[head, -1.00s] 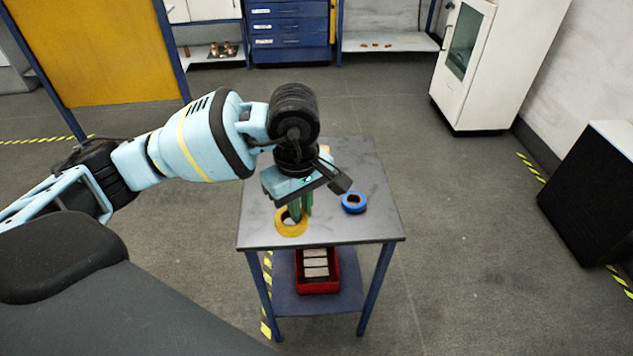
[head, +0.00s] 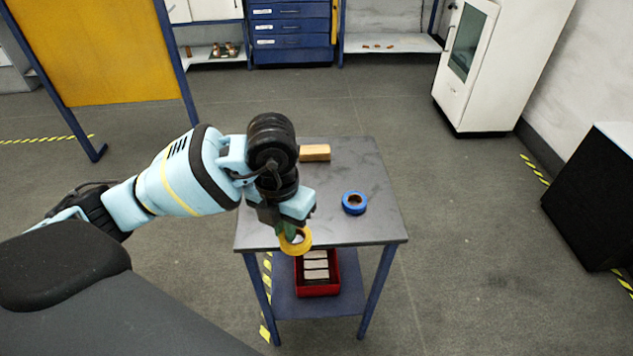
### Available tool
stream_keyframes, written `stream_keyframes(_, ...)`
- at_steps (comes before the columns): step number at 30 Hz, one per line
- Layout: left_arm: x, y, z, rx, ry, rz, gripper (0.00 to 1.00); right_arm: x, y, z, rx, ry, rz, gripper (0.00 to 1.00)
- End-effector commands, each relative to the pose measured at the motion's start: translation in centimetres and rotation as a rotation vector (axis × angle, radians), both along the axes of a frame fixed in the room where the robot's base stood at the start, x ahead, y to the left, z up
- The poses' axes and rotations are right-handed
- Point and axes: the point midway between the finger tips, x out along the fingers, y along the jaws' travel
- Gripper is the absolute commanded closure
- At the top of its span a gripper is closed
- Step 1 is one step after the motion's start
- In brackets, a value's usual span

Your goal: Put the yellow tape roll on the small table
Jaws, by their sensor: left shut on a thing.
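The yellow tape roll (head: 300,246) is in the head view at the front edge of the small table (head: 362,231). My left gripper (head: 291,233) is shut on it, with the fingers at the roll's upper side. The roll overlaps the table's front edge in the picture and looks tilted. I cannot tell exactly how high it is above the tabletop. My right gripper is not in view.
A blue tape roll (head: 354,203) and a wooden block (head: 315,152) lie on the table. A red bin (head: 332,276) with several pale bars stands on the lower shelf. A white cabinet (head: 492,70) is at the back right.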

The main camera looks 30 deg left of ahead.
Motion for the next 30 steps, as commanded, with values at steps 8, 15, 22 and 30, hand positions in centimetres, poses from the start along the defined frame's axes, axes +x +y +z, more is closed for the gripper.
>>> stream_keyframes(8, -0.7, 0.9, -1.5, 0.005, 0.014, 0.577, 1.00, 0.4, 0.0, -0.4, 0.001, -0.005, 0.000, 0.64)
stream_keyframes(15, -1.3, 1.8, -2.7, 0.010, 0.021, 1.079, 1.00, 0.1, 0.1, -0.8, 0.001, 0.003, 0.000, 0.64)
stream_keyframes(22, -1.8, 2.7, -3.5, 0.014, 0.021, 1.494, 1.00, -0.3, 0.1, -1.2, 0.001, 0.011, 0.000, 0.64)
stream_keyframes(30, -2.1, 3.1, -3.8, 0.016, 0.019, 1.710, 1.00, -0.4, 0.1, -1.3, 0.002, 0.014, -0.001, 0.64)
